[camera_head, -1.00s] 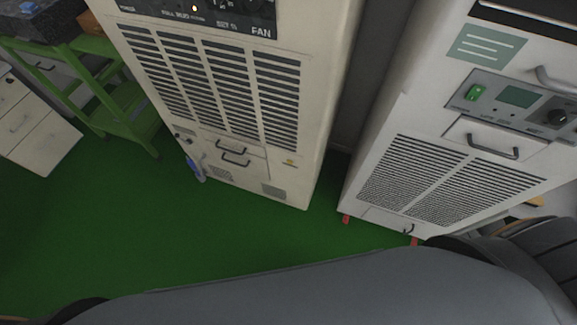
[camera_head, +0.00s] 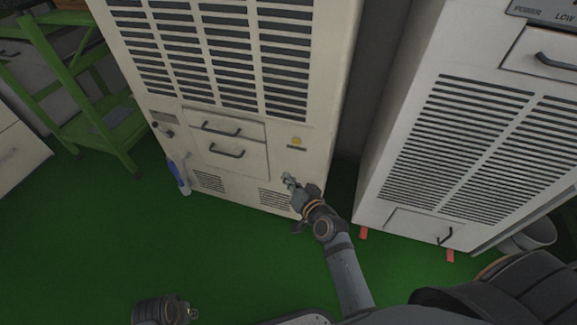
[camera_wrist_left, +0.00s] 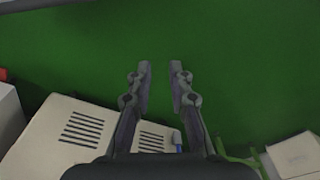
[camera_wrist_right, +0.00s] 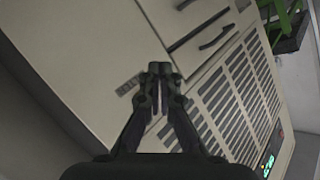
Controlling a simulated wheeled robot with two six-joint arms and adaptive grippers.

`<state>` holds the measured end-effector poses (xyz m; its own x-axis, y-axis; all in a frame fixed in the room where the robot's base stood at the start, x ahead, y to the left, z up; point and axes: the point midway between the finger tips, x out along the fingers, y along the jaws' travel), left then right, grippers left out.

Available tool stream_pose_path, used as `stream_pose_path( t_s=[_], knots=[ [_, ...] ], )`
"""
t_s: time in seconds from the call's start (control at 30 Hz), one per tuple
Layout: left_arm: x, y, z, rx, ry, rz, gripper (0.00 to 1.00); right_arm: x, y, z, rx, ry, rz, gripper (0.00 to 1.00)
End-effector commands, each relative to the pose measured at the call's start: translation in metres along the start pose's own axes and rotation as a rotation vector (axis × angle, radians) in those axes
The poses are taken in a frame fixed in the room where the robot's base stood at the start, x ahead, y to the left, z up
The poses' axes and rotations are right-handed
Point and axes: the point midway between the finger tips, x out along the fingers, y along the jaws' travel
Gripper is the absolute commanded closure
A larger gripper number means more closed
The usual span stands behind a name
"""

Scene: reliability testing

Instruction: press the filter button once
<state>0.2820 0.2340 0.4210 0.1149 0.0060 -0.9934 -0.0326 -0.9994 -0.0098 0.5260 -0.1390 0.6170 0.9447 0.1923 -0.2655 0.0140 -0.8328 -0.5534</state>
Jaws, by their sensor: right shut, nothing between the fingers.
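My right gripper (camera_head: 288,179) is shut and empty, in front of the cabinet and below the button in the head view. In the right wrist view its closed fingertips (camera_wrist_right: 160,70) lie over the cabinet front beside a small label (camera_wrist_right: 127,86); the button itself does not show there, and I cannot tell whether the tips touch. My left gripper (camera_wrist_left: 160,75) is open and empty above the green floor; my left arm's end shows at the head view's bottom.
Drawer handles (camera_head: 221,129) stand out left of the button. A second, white cabinet (camera_head: 400,130) stands to the right, across a narrow dark gap. A green stand (camera_head: 115,125) is at the left. Green floor (camera_head: 120,225) lies clear in front.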

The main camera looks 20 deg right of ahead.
Motion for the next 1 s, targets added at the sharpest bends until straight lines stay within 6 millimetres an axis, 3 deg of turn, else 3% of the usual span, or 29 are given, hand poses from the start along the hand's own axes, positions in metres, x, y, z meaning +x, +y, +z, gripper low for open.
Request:
stream_pose_path(
  t_s=[0.03,0.27,0.67,1.0],
  knots=[
    [0.010,0.002,0.000,0.002,0.003,0.003,0.80,0.002,0.000,-0.001,0.012,0.035,-0.022,1.00],
    [-0.003,0.005,-0.001,0.006,0.002,0.008,0.80,-0.005,-0.016,-0.029,0.032,0.104,-0.069,1.00],
    [-0.003,0.004,-0.002,0.006,0.002,0.007,0.80,-0.003,-0.017,-0.033,0.032,0.104,-0.070,1.00],
    [0.034,-0.004,0.003,-0.002,0.006,-0.009,0.80,0.024,0.002,-0.057,0.027,0.104,-0.069,1.00]
  ],
)
